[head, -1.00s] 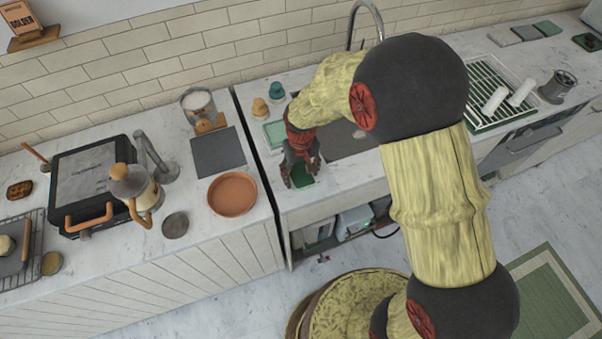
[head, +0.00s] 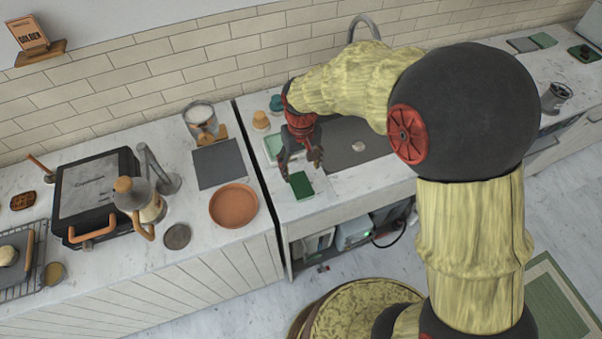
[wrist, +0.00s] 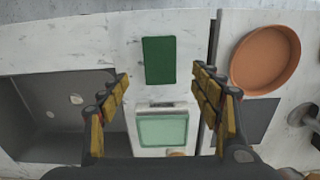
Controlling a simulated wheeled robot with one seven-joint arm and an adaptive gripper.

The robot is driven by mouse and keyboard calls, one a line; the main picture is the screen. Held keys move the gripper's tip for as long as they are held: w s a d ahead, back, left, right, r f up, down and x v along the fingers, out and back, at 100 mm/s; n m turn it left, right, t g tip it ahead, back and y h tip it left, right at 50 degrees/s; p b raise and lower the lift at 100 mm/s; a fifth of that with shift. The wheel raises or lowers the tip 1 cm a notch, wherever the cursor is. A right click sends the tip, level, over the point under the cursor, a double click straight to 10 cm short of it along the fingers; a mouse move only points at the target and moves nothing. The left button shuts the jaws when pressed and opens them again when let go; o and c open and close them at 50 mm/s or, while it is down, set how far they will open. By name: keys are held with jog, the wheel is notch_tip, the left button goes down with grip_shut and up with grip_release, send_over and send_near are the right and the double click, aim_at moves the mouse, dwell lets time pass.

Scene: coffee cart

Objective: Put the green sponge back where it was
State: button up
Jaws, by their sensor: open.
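In the wrist view the sponge (wrist: 159,60) is a dark green rectangle beyond the fingertips. My gripper (head: 301,165) is open and empty, above and just behind the sponge, apart from it. Its spread fingers (wrist: 160,80) show in the wrist view with nothing between them. A pale green tray (wrist: 163,129) sits on the counter behind the sponge; in the head view the tray (head: 272,146) is partly hidden by my gripper.
The grey sink (head: 352,148) is to the right. A terracotta dish (head: 234,205) and a dark grey mat (head: 219,165) are to the left, across a dark gap between counters. Two small bottles (head: 261,121) stand behind the tray. Counter right of the sponge is clear.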

jog(key=s+d+r+m+t, duration=0.1)
jog(key=s+d+r, duration=0.3)
jog(key=r, duration=0.4)
jog(key=s+d+r+m+t, duration=0.1)
jog(key=s+d+r+t, duration=0.2)
jog(key=r, duration=0.5)
jog(key=s+d+r, duration=0.3)
jog(key=s, duration=0.3)
jog(key=s+d+r+m+t, duration=0.1)
jog(key=s+d+r, duration=0.2)
jog(key=s, duration=0.3)
jog(key=shift+s+d+r+t, duration=0.15)
jog(key=shift+s+d+t, duration=0.2)
jog(key=shift+d, duration=0.25)
notch_tip(320, 180, down, 5)
jog(key=b, duration=0.4)
jog(key=shift+b, duration=0.4)
jog(key=shift+c, duration=0.9)
